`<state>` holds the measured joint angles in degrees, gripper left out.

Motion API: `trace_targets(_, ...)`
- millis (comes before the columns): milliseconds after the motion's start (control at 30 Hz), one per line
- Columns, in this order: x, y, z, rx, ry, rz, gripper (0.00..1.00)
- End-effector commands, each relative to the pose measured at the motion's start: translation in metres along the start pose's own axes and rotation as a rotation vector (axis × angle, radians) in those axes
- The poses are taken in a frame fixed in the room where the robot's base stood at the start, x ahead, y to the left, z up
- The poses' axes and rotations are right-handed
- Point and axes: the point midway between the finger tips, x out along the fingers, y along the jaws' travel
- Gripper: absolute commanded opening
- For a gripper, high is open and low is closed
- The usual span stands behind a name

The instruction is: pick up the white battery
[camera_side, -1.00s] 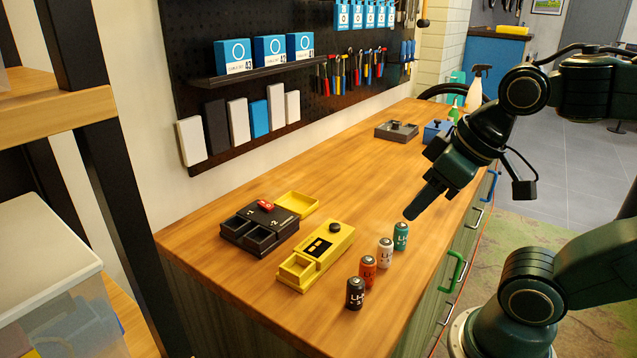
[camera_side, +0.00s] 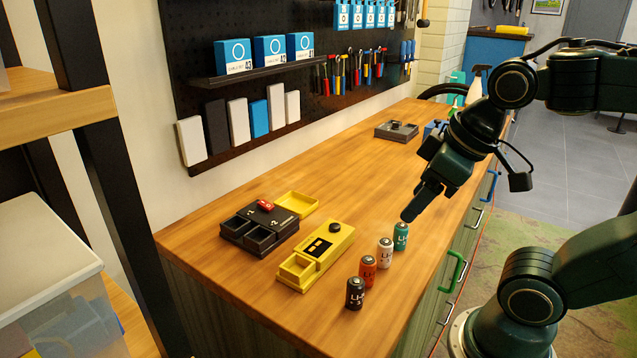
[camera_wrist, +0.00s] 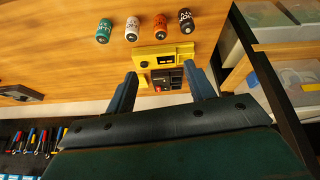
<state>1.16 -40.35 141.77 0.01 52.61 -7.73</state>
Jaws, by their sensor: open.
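The white battery (camera_side: 385,252) stands upright on the wooden bench, between the orange battery (camera_side: 367,271) and the green battery (camera_side: 401,236). It also shows in the wrist view (camera_wrist: 132,28), near the top edge. A black battery (camera_side: 355,292) stands at the near end of the row. My gripper (camera_side: 411,215) is in the air above the row, with its tips near the green battery in the side view. In the wrist view its two fingers (camera_wrist: 163,84) are apart with nothing held between them.
A yellow tester box (camera_side: 331,238) with an open compartment lies left of the row. A dark two-slot tray (camera_side: 262,228) with a red item (camera_side: 265,205) and a yellow tray (camera_side: 297,202) lie beyond it. A grey box (camera_side: 397,131) stands farther back. The bench middle is clear.

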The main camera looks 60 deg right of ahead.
Motion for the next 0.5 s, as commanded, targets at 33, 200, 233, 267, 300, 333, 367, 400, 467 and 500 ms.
trace_targets(33,0.002,0.002,-0.002,-0.037,-0.017,0.001,0.54)
trace_targets(200,0.006,0.01,-0.01,-0.218,-0.079,-0.003,0.54)
trace_targets(233,0.007,0.012,-0.012,-0.254,-0.091,-0.006,0.54)
trace_targets(267,0.009,0.013,-0.013,-0.291,-0.104,-0.01,0.54)
trace_targets(300,0.01,0.015,-0.015,-0.339,-0.119,-0.015,0.54)
trace_targets(333,0.011,0.017,-0.017,-0.375,-0.131,-0.02,0.54)
trace_targets(367,0.012,0.019,-0.018,-0.41,-0.143,-0.025,0.54)
trace_targets(400,0.014,0.021,-0.02,-0.458,-0.159,-0.033,0.54)
trace_targets(467,0.017,0.025,-0.023,-0.531,-0.18,-0.047,0.54)
trace_targets(500,0.018,0.027,-0.025,-0.578,-0.195,-0.057,0.54)
